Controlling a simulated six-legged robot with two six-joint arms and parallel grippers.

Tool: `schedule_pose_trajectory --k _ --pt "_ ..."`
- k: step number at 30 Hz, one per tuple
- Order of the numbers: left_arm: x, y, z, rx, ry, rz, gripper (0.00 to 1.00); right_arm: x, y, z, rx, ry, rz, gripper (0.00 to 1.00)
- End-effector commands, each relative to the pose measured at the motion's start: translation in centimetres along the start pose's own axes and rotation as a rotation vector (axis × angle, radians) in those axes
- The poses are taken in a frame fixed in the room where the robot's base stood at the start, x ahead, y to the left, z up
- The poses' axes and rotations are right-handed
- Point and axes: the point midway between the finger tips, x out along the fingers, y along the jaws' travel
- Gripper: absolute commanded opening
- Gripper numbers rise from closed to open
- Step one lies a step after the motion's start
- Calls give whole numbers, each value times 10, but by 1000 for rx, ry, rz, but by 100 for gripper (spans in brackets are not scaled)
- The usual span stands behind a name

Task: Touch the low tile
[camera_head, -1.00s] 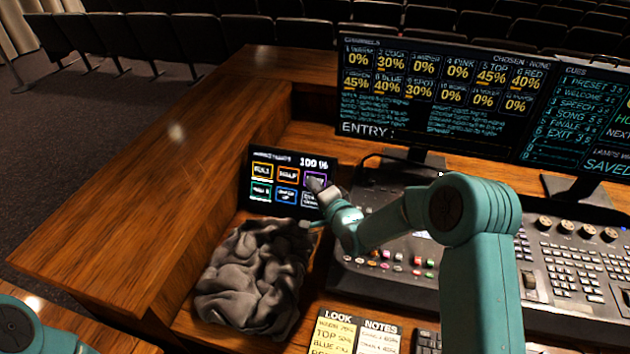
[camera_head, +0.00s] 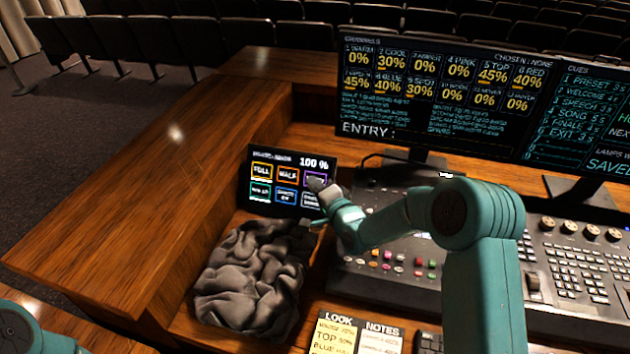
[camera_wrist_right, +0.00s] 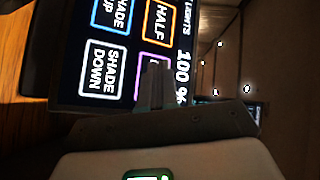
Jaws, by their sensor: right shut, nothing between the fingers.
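A small upright touch panel (camera_head: 251,205) shows two rows of outlined tiles and reads 100 %. FULL (camera_head: 262,171) and HALF (camera_head: 287,174) are in the top row. The purple-outlined tile (camera_head: 307,177) at the right end of that row is partly covered by my right gripper (camera_head: 318,186), so I cannot read its label. In the right wrist view, the shut, empty fingers (camera_wrist_right: 155,88) lie over this purple tile (camera_wrist_right: 150,61). I cannot tell whether they touch the glass. My left gripper is out of view.
A crumpled dark cloth (camera_head: 252,278) lies just in front of the panel. The mixing console (camera_head: 400,240) and a large monitor (camera_head: 430,90) are to the right. Paper notes (camera_head: 355,335) lie at the front. The wooden ledge (camera_head: 150,210) to the left is clear.

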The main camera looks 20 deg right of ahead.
Motion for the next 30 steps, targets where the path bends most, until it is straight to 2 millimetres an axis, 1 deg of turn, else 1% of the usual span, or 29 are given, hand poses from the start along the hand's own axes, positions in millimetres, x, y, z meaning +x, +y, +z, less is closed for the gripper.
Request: schedule_pose_trajectory --k 12,21,30 --pt "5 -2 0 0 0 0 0 2 2 -2 0 0 -1 0" --pt "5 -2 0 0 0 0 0 2 2 -2 0 1 0 0" --pt "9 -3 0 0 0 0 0 -6 -4 5 -1 0 -1 0"
